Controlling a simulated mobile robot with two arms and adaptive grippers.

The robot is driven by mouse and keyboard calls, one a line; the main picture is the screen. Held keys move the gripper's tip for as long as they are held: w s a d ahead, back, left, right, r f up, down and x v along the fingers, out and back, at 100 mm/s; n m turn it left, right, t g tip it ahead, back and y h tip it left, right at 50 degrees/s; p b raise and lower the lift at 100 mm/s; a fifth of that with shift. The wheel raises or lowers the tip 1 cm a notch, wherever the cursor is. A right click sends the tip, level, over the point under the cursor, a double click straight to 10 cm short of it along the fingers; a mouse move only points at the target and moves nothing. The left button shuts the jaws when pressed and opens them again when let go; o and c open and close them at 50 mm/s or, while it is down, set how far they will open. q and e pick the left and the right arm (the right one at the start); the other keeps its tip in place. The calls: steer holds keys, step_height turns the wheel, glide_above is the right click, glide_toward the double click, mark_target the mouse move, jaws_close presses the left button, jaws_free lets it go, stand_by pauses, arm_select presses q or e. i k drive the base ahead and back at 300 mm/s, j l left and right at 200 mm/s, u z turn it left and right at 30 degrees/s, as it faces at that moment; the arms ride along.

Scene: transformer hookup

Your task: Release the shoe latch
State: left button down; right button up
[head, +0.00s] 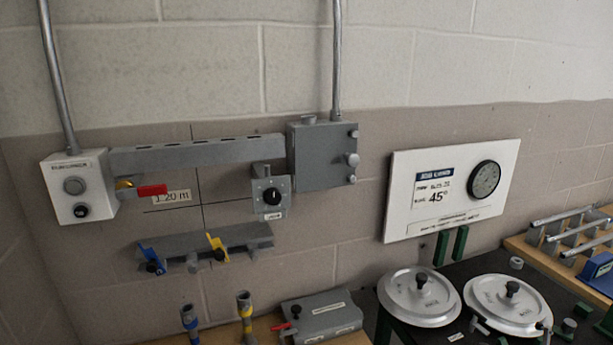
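No part is clearly labelled as the shoe latch, and I cannot tell which one it is. A red lever (152,190) sticks out to the right from the white control box (78,188) on the wall, below a long grey bar (200,155). A small red handle (281,328) is at the left end of a grey box (322,316) on the wooden surface at the bottom. A grey unit with a black knob (271,196) hangs below the bar's right end. Neither of my grippers is in view.
A grey wall shelf (205,247) carries blue and yellow clips. Blue-banded (190,322) and yellow-banded (245,307) posts stand below it. Two round silver lids (419,293) (508,301) lie on the dark table. A white board (452,190) with a dial reads 45°.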

mark_target(476, 315)
steer(key=j+z, duration=0.15)
steer(key=z, duration=0.2)
steer(key=j+z, duration=0.1)
steer(key=z, duration=0.25)
